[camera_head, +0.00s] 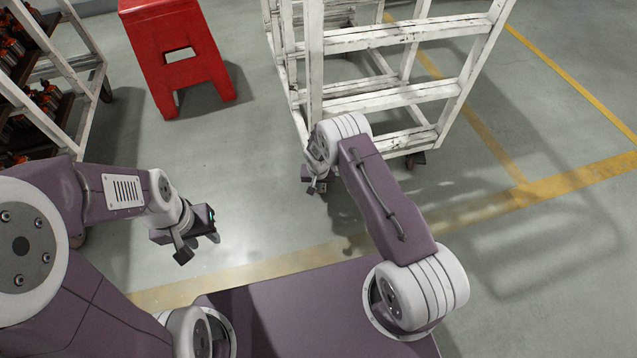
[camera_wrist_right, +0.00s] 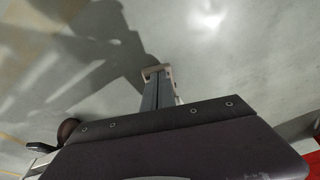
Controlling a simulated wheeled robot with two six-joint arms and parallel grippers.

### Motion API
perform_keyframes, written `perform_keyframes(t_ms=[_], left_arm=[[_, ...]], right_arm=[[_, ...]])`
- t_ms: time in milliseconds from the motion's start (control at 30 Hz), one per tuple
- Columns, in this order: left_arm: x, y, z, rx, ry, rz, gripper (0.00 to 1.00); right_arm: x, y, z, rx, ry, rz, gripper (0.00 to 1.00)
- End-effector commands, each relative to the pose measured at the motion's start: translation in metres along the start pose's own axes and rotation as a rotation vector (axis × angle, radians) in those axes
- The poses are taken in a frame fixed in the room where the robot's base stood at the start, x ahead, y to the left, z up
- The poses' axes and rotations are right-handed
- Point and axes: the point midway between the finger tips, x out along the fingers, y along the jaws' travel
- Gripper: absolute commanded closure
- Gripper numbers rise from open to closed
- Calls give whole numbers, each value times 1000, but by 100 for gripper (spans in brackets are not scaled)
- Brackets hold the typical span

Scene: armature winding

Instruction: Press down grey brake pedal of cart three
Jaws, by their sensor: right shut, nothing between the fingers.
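A white-framed cart (camera_head: 398,98) with chipped paint stands ahead at upper middle and right in the head view. One of its casters (camera_head: 415,160) shows at its lower right. My right gripper (camera_head: 318,187) is low beside the cart's near left corner, shut and empty; its closed fingers (camera_wrist_right: 158,75) point at bare floor in the right wrist view. There a brown wheel (camera_wrist_right: 68,130) and a dark flat lever-like part (camera_wrist_right: 40,148) show at lower left. I cannot tell whether that part is the grey brake pedal. My left gripper (camera_head: 198,244) is open and empty over the floor.
A red stool (camera_head: 178,55) stands at the back left. A white rack (camera_head: 75,65) with dark shelves of orange and black parts is at the far left. Yellow lines (camera_head: 560,185) mark the floor. The floor between stool and cart is clear.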

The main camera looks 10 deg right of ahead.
Motion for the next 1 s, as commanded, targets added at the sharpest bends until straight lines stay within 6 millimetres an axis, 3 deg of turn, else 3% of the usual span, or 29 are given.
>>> perform_keyframes(t_ms=[500,1000], left_arm=[[16,0,2,0,0,0,64],[17,0,2,0,0,0,64]], right_arm=[[34,0,13,0,1,0,100],[38,0,14,0,0,0,100]])
